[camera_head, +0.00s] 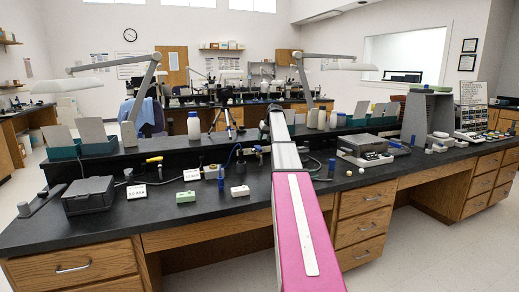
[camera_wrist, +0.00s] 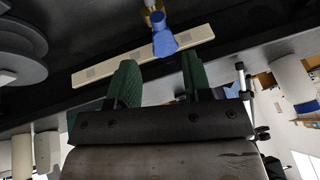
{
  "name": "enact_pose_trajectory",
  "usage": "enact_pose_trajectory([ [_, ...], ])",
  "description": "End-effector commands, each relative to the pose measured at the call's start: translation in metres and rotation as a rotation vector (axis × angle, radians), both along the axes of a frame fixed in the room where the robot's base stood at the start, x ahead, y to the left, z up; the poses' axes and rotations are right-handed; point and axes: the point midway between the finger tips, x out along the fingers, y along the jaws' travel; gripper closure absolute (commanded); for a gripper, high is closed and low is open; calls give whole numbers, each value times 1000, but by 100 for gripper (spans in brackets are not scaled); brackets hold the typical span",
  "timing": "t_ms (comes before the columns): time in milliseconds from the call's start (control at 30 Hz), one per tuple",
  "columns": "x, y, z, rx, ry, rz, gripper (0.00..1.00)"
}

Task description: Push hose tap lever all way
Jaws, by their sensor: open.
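In the wrist view, a blue tap lever (camera_wrist: 164,38) sits on a brass fitting (camera_wrist: 152,12) at the top middle. My gripper (camera_wrist: 160,66) shows there with two green ridged fingers, open and empty. The lever lies just beyond the fingertips, roughly between them sideways, and appears apart from both. In the head view, my pink and grey arm reaches forward over the dark bench (camera_head: 150,218), and the fingers cannot be made out. I cannot tell the tap lever apart in that view.
A pale flat bar (camera_wrist: 110,64) lies behind the lever. Grey round discs (camera_wrist: 20,50) stand at the left of the wrist view. In the head view, a grey box (camera_head: 89,196), a green block (camera_head: 186,197) and a white block (camera_head: 240,191) stand on the bench left of my arm.

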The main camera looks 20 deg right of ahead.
Motion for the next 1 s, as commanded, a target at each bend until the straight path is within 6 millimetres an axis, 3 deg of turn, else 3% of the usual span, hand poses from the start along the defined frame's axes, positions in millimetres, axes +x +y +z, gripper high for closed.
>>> enact_pose_trajectory([
  [200,16,7,-36,0,1,0,55],
  [400,25,11,-59,0,0,0,55],
  [867,29,13,-68,0,-1,0,55],
  [1000,29,13,-68,0,-1,0,100],
])
